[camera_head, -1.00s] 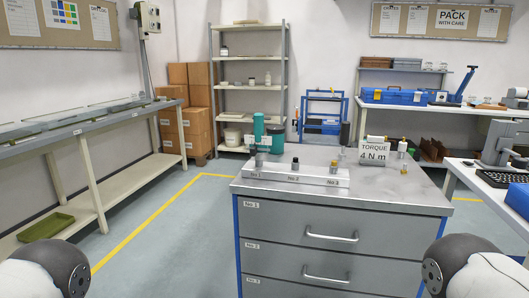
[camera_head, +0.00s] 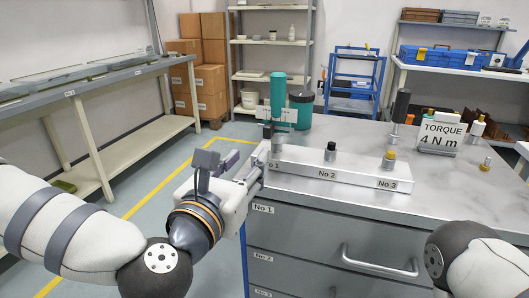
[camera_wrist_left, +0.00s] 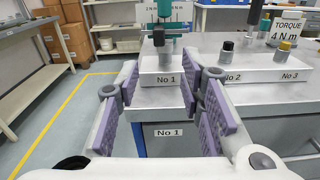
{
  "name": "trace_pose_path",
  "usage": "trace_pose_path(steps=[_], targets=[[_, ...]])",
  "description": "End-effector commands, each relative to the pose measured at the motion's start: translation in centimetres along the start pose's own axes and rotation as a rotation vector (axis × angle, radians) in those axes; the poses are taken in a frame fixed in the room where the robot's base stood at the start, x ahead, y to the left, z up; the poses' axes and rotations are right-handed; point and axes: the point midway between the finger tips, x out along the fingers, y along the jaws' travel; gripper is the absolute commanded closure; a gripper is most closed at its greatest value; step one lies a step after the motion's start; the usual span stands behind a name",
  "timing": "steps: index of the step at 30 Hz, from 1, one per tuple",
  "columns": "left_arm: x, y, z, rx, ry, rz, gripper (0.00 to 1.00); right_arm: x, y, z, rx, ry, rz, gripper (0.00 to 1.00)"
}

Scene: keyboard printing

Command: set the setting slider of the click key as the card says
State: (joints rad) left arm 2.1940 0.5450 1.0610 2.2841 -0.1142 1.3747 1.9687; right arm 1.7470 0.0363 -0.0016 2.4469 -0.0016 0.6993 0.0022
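The card (camera_head: 443,134) on the bench reads "TORQUE 4 N m"; it also shows in the left wrist view (camera_wrist_left: 287,29). An upright teal tool (camera_head: 278,92) with white plates stands behind the No 1 end of the white block. I take it for the click key; in the left wrist view (camera_wrist_left: 164,12) its plates carry small markings I cannot read, and I cannot make out the slider position. My left gripper (camera_head: 246,163) is open and empty, just in front of the bench's left corner, apart from the tool. Its purple-padded fingers (camera_wrist_left: 160,84) frame the No 1 end. My right gripper is out of view.
The white block (camera_head: 340,174), labelled No 1 to No 3, holds a black-topped piece (camera_head: 330,151) and a yellow-topped piece (camera_head: 388,160). A dark teal canister (camera_head: 301,108), a black-handled tool (camera_head: 400,106) and small bottles stand behind. Drawers with handles (camera_head: 380,263) front the bench.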

Motion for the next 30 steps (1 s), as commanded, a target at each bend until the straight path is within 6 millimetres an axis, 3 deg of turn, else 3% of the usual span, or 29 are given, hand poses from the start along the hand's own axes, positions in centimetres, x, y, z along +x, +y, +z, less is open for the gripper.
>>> trace_pose_path(steps=[5, 12, 16, 21, 28, 30], targets=[[2.2, 0.4, 1.1, -0.040, -0.025, 0.014, 0.65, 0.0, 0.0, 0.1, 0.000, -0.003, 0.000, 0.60], [8.4, 0.3, 1.1, -0.036, -0.022, 0.011, 0.65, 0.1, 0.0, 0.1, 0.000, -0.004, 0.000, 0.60], [10.8, 0.3, 1.0, -0.036, -0.020, 0.010, 0.65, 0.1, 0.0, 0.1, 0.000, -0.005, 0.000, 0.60], [12.1, 0.3, 1.0, -0.037, -0.019, 0.009, 0.65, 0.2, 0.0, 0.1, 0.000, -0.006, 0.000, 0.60], [12.2, 0.3, 1.0, -0.036, -0.018, 0.008, 0.65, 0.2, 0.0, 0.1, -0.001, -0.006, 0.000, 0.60], [12.2, 0.3, 1.0, -0.036, -0.018, 0.008, 0.81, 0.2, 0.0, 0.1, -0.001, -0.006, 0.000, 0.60]])
